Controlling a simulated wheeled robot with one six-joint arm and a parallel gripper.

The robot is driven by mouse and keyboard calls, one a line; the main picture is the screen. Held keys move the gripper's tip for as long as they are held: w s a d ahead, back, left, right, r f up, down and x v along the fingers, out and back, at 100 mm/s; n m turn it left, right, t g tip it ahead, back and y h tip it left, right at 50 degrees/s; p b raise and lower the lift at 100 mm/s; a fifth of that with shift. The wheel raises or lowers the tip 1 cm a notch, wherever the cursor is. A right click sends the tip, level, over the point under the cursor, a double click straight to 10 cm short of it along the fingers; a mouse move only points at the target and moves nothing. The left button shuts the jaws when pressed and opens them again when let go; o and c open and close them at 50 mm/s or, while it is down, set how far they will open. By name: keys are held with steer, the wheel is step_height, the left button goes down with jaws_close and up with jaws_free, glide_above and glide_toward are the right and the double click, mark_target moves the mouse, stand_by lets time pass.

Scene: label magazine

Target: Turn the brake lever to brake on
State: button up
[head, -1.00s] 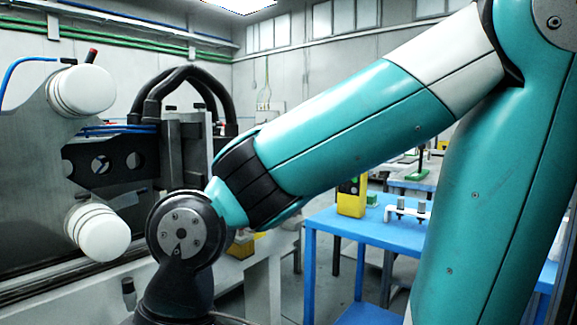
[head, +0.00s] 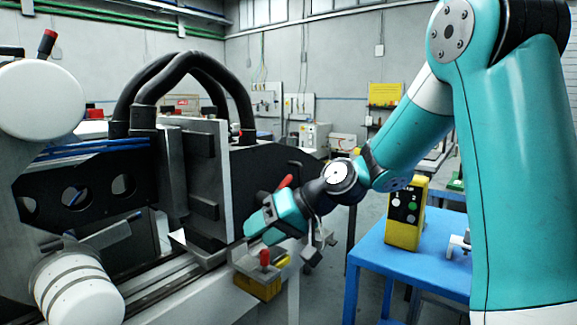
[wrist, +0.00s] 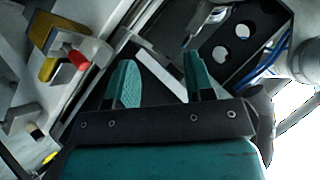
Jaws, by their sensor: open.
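My gripper (wrist: 157,78) is open in the wrist view, with its two teal fingers apart and nothing between them. In the head view its teal end (head: 262,222) is beside the machine's rail, partly hidden by its own body. A red knob (head: 264,257) stands on a yellow and grey block just below it. That red knob also shows in the wrist view (wrist: 78,60), left of the fingers and apart from them. A red bar (head: 286,181) shows just behind my gripper. A red-tipped black lever (head: 48,42) is at the upper left roller. No label marks the brake lever.
White rollers (head: 42,100) and a black plate with round holes (head: 75,190) fill the left. Thick black hoses (head: 185,62) arch above the machine. A blue table (head: 400,258) with a yellow control box (head: 407,215) stands at right. Floor shows between the machine and table.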

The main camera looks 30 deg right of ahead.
steer(key=w+d+r+m+t+h+p, duration=0.1)
steer(key=w+d+r+m+t, duration=0.15)
steer(key=d, duration=0.45)
steer(key=w+d+r+m+t+p, duration=0.1)
steer(key=w+d+m+t, duration=0.2)
steer(key=d, duration=0.4)
steer(key=m+t+h+p, duration=0.2)
steer(key=m+t+h, duration=0.1)
glide_toward(289, 182)
steer(key=shift+g+y, duration=0.3)
steer(key=shift+g, duration=0.05)
steer(key=p+x, duration=0.1)
steer(key=x, duration=0.4)
steer(key=p+x, duration=0.1)
steer(key=x, duration=0.5)
steer(key=shift+w+d+r, duration=0.15)
steer(key=shift+r, duration=0.05)
jaws_close()
